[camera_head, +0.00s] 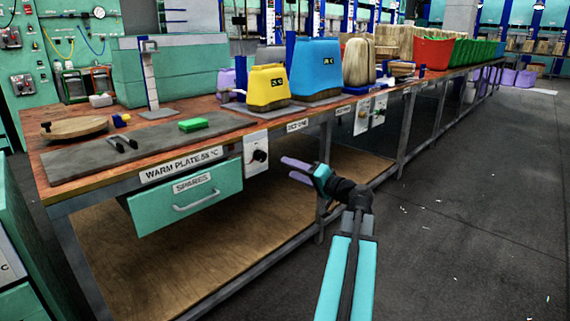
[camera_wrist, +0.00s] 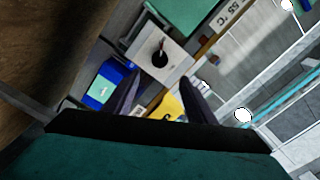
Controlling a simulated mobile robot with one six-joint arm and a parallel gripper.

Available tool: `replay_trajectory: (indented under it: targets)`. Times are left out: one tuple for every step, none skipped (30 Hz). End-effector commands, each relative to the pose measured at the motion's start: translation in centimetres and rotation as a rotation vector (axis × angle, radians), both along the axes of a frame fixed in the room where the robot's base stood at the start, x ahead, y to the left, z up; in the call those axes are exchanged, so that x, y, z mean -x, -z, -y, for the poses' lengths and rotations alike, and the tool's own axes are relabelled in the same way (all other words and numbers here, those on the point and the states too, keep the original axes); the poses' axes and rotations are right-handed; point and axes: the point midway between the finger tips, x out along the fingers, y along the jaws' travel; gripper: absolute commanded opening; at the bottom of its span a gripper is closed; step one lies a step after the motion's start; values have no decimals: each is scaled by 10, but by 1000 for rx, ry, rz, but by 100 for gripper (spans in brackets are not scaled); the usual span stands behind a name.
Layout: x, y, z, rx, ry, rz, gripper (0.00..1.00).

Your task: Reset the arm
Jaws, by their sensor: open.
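My gripper (camera_head: 297,170) is in front of the long workbench, level with its front edge and to the right of the teal drawer. Its two purple fingers are apart with nothing between them. In the wrist view the gripper (camera_wrist: 158,100) shows dark fingers spread apart. My arm reaches up from the bottom of the head view.
The bench (camera_head: 75,185) carries a grey warm plate (camera_head: 150,146), a green block (camera_head: 193,125), a yellow bag (camera_head: 267,90) and a blue bag (camera_head: 317,70). The drawer labelled SPARES (camera_head: 188,205) looks shut.

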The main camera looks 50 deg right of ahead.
Motion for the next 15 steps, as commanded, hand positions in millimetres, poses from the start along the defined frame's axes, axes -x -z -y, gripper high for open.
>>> replay_trajectory:
  targets:
    - [5, -1, -1, 0, 1, 0, 51]
    - [7, -1, -1, 0, 1, 0, 51]
    - [9, -1, -1, 0, 1, 1, 51]
    - [10, -1, -1, 0, 1, 1, 51]
    - [11, 0, -1, 0, 0, 0, 51]
    - [11, 0, -1, 0, 0, 0, 51]
    - [12, 0, -1, 0, -1, 1, 51]
    - [12, 0, -1, 0, -1, 1, 51]
    - [12, 0, -1, 0, -1, 1, 51]
    - [12, 0, -1, 0, -1, 1, 51]
    - [12, 0, -1, 0, -1, 1, 51]
    - [11, 0, -1, 0, -1, 1, 51]
    - [11, 0, -1, 0, -1, 1, 51]
    - [11, 0, -1, 0, -1, 1, 51]
    - [11, 0, -1, 0, -1, 1, 51]
